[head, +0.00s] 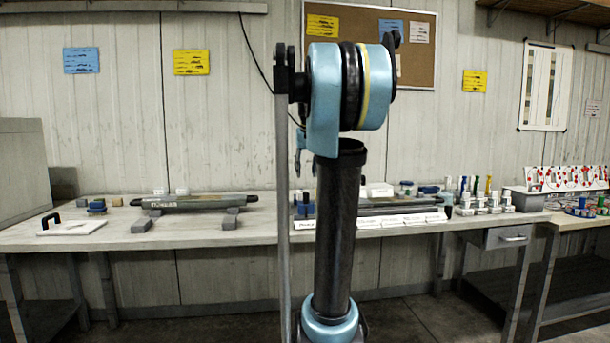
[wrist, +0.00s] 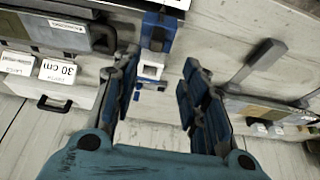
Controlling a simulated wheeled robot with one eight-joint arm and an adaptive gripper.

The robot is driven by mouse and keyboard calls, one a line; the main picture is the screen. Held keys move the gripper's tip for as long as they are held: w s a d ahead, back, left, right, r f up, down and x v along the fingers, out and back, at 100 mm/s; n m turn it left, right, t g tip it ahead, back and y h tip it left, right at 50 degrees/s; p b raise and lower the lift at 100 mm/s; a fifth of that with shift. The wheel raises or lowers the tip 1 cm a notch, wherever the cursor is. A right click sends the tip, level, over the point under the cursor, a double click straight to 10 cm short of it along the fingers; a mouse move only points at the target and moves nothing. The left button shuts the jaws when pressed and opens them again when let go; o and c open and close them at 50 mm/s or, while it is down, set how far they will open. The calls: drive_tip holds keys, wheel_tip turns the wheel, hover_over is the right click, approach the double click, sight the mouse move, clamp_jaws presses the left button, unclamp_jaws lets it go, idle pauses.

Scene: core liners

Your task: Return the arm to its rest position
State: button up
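My arm stands upright in the middle of the head view, with a dark column link and a light-blue joint at its top. My gripper (wrist: 160,65) shows in the wrist view with its two blue-padded fingers apart. Nothing is held between them. Past the fingertips, a blue fixture (wrist: 158,32) and a small white and blue piece (wrist: 150,71) show, apart from the fingers as far as I can tell. In the head view I cannot make out the gripper clearly behind the arm.
A long bench (head: 250,226) runs along the wall. A grey-green core liner (head: 200,202) lies on it at left, near a white board with a handle (head: 72,227). Several small bottles (head: 477,195) stand at right. A drawer (head: 507,237) hangs below. Floor in front is clear.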

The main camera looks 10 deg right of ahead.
drive_tip(key=s+a+f, duration=0.3)
drive_tip(key=s+f, duration=0.8)
drive_tip(key=s+a+f+g, duration=0.1)
drive_tip(key=s+a+f, duration=0.2)
drive_tip(key=s+f, duration=0.8)
drive_tip(key=s+a+f+n+g, duration=0.1)
drive_tip(key=s+a+f, duration=0.2)
drive_tip(key=s+f, duration=0.8)
drive_tip(key=shift+s+f, duration=0.4)
drive_tip(key=shift+s, duration=0.6)
drive_tip(key=shift+w+f, duration=0.2)
drive_tip(key=shift+w, duration=0.25)
